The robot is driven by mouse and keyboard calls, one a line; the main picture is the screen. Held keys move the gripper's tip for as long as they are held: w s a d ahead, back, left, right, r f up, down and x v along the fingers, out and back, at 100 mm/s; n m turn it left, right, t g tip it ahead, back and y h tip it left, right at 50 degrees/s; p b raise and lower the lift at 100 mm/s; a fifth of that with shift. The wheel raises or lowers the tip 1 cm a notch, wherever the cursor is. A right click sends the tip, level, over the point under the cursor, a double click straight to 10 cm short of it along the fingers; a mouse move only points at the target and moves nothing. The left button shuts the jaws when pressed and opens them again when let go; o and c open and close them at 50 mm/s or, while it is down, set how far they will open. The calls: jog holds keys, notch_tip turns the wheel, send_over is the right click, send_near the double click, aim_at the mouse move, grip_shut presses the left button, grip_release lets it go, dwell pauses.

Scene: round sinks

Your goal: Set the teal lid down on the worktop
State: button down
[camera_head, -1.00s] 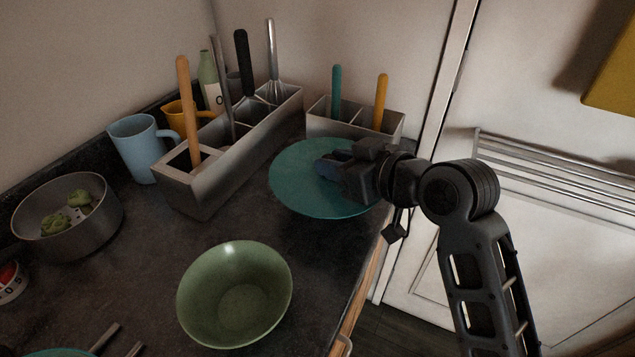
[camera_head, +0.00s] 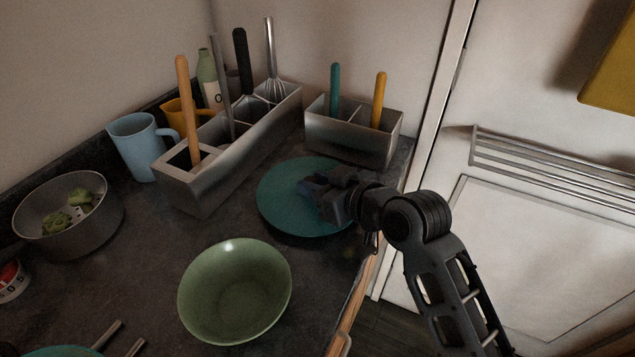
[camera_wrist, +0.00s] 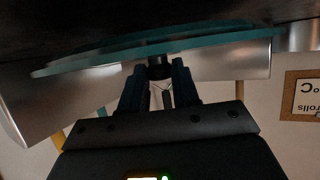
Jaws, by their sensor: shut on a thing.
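The teal lid (camera_head: 285,205) is a round disc, low over the dark worktop (camera_head: 140,240) between the green bowl and the metal holders. My gripper (camera_head: 315,190) is over the lid's middle and shut on its knob. In the wrist view the lid (camera_wrist: 220,42) shows edge-on, and its dark knob (camera_wrist: 159,68) is between my gripper's fingers (camera_wrist: 160,85). The worktop (camera_wrist: 100,18) is close to the lid in that view. I cannot tell whether the lid touches it.
A green bowl (camera_head: 235,297) stands in front of the lid. A long metal utensil holder (camera_head: 225,165) and a smaller one (camera_head: 360,145) stand behind it. The worktop's wooden front edge (camera_head: 350,310) is at the right. A blue mug (camera_head: 138,150) and grey bowl (camera_head: 100,228) are at left.

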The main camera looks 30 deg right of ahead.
jog(key=shift+s+f+b, duration=0.15)
jog(key=shift+f+b, duration=0.15)
jog(key=shift+f, duration=0.4)
jog(key=c, duration=0.8)
grip_release()
jog(key=shift+f, duration=0.2)
jog(key=shift+r, duration=0.45)
jog(key=shift+s+r+p, duration=0.15)
jog(key=shift+r+p, duration=0.05)
jog(key=shift+p, duration=0.1)
jog(key=v, duration=0.7)
jog(key=b+v, duration=0.1)
jog(key=v, duration=0.3)
jog(key=shift+s+d+r, duration=0.15)
jog(key=shift+s+r, duration=0.05)
jog(key=shift+r, duration=0.3)
